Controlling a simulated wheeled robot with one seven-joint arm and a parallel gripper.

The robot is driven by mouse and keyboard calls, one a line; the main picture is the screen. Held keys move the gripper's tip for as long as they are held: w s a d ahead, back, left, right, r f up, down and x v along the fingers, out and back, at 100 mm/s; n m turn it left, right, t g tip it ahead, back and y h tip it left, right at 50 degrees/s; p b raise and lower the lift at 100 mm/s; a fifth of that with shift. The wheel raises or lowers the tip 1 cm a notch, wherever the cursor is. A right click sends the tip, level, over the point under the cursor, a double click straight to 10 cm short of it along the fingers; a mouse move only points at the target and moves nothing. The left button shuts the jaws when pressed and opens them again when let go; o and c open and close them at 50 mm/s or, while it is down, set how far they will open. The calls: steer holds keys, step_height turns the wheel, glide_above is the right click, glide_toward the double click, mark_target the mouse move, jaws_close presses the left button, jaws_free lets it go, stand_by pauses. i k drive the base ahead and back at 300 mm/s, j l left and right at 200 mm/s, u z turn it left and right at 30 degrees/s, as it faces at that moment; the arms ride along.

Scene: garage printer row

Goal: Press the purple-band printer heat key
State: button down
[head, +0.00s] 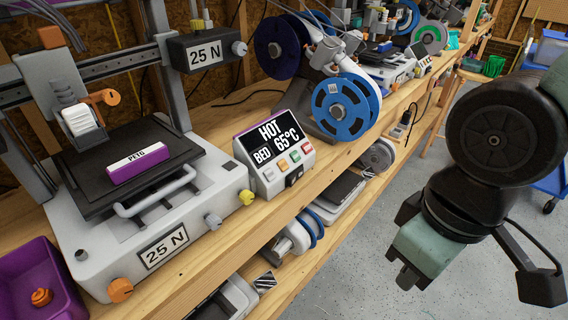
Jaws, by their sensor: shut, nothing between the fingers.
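A control box (266,182) with a purple band along its upper edge stands on the wooden bench, right of the nearest printer (150,262). Its screen (272,139) reads "HOT BED 65°C". Below the screen is a row of small keys: pale (269,174), orange (282,165), green (295,157) and red (306,149). Their markings are too small to read, so I cannot tell which is the heat key. My gripper (406,280) is shut and empty, pointing down over the floor right of the bench, well apart from the box.
On the printer's black bed lies a purple block (139,165) labelled "PETG". A purple bin (38,282) stands at the front left. Blue spools (343,107) stand behind the control box. A lower shelf holds more spools (297,238). The aisle floor (345,292) beside the bench is clear.

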mark_target(282, 164)
steer(key=k+j+z, duration=0.15)
steer(key=j, duration=0.25)
steer(key=j+z, duration=0.2)
steer(key=j, duration=0.25)
steer(key=k+j+z, duration=0.15)
steer(key=j, duration=0.25)
